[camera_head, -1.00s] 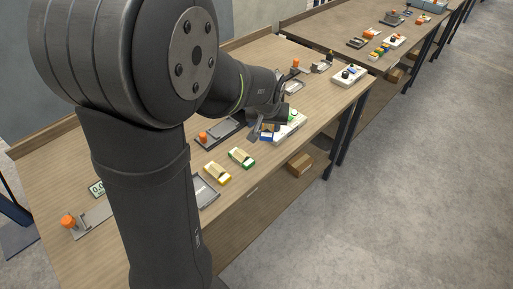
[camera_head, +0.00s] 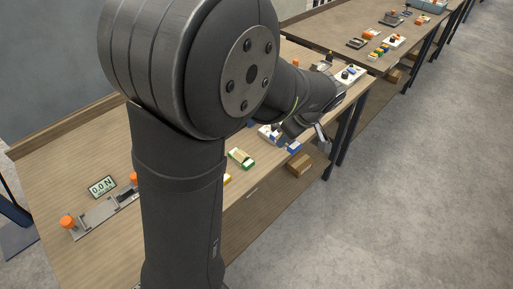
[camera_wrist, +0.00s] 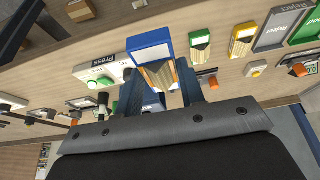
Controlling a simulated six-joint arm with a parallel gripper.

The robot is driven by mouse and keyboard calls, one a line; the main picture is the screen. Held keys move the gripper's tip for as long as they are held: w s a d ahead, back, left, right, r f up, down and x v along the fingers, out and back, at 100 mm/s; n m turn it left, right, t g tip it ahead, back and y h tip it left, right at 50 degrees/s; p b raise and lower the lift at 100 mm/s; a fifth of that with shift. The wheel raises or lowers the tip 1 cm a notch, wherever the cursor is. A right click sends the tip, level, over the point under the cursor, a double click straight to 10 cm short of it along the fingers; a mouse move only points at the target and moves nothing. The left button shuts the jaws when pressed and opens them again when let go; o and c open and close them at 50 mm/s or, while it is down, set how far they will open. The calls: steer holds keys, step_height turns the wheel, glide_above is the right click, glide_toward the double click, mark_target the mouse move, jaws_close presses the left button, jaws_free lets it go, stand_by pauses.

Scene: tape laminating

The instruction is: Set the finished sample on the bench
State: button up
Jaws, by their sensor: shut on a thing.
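The sample is a blue-edged block with a white top face and a wood-coloured lower part (camera_wrist: 151,50). My gripper (camera_wrist: 160,84) is shut on it, with one dark finger on either side. In the head view the blue-edged sample (camera_head: 294,146) shows at my gripper (camera_head: 307,139), around the bench's front edge. It appears held clear of the bench (camera_head: 75,150). The wrist view looks at the bench top (camera_wrist: 215,70) tilted. My arm hides part of the bench in the head view.
A green block (camera_head: 240,158) lies on the bench; a yellow block (camera_wrist: 243,39) also shows beside it in the wrist view. A white unit labelled Press (camera_wrist: 97,60) and a Reject tray (camera_wrist: 283,27) stand nearby. A force display (camera_head: 102,186) sits at left.

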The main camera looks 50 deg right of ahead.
glide_above(255, 147)
steer(key=s, duration=0.2)
step_height(255, 147, down, 7)
steer(key=shift+w+r, duration=0.1)
steer(key=shift+w, duration=0.05)
steer(key=shift+w+f, duration=0.1)
steer(key=shift+f, duration=1.95)
steer(key=shift+f, duration=0.15)
steer(key=o, duration=1)
steer(key=v, duration=1.2)
